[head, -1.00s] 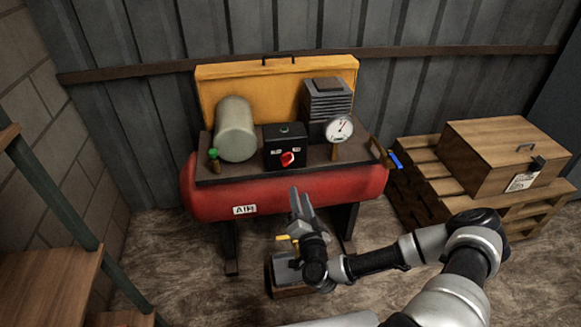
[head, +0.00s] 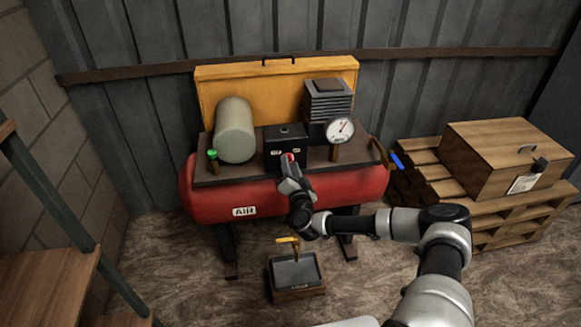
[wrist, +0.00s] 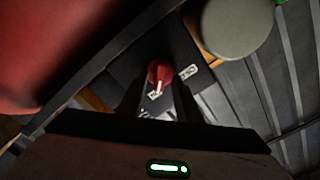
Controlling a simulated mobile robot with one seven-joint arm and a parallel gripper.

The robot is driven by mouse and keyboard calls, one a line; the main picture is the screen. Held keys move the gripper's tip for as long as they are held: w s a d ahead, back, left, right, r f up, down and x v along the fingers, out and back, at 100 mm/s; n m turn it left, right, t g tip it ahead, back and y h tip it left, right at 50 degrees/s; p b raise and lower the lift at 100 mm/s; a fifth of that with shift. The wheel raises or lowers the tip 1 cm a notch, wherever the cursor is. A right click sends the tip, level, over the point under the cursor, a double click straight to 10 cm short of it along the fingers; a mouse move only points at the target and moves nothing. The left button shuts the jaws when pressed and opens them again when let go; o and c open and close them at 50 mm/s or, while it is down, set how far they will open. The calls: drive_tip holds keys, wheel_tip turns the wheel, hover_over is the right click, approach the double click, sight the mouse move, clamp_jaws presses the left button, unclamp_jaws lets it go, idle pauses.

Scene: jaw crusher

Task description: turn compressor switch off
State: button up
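The compressor (head: 330,192) has a red tank marked AIR and a black switch box (head: 272,140) on its top plate. The red knob (head: 291,156) is on the box's front, partly hidden by my gripper (head: 288,174). In the wrist view the knob (wrist: 160,71) has a white pointer line and a small white label beside it. My gripper (wrist: 159,92) points at the knob with its dark fingers apart, one to each side of it. Nothing shows held between them, and I cannot tell whether either finger touches the knob.
A pale cylinder (head: 234,130) and a green-topped valve (head: 212,158) stand left of the box, a gauge (head: 340,129) to its right. A small box with a yellow handle (head: 294,271) lies on the floor.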

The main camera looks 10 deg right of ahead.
clamp_jaws()
drive_tip(key=shift+r+n, duration=0.1)
drive_tip(key=shift+n, duration=0.2)
drive_tip(key=n+b, duration=0.1)
drive_tip(key=n, duration=0.4)
drive_tip(key=n+b, duration=0.1)
drive_tip(key=n, duration=0.5)
drive_tip(key=n+b, duration=0.1)
drive_tip(key=n, duration=0.5)
drive_tip(key=shift+a, duration=0.35)
drive_tip(key=shift+n, duration=0.3)
